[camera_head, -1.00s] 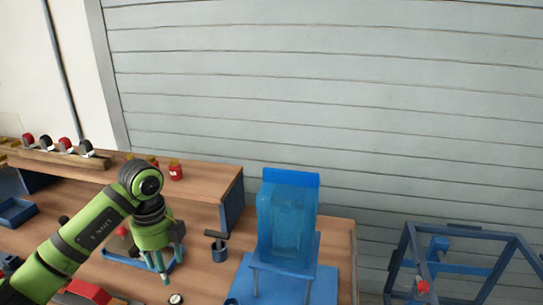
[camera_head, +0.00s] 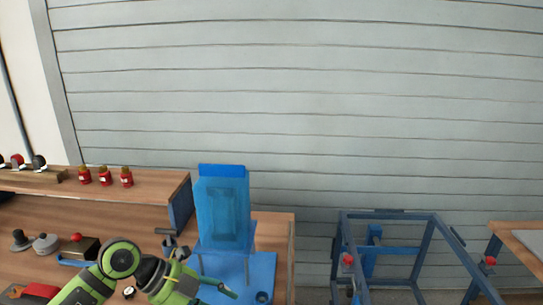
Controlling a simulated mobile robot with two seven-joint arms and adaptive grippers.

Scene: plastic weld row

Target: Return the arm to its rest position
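My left arm is green and black and comes in at the bottom left of the head view. Its gripper (camera_head: 212,296) is low in the picture, tilted toward the right, in front of the blue board (camera_head: 262,268). One finger points right and the lower one is partly cut off by the bottom edge; they look apart, with nothing seen between them. My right arm and gripper are not in view.
A translucent blue container (camera_head: 222,212) stands upright on the blue board at the bench's right end. Small red jars (camera_head: 104,177) stand on the wooden shelf behind. A dark blue metal frame (camera_head: 390,216) stands right of the bench, another table (camera_head: 525,240) at far right.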

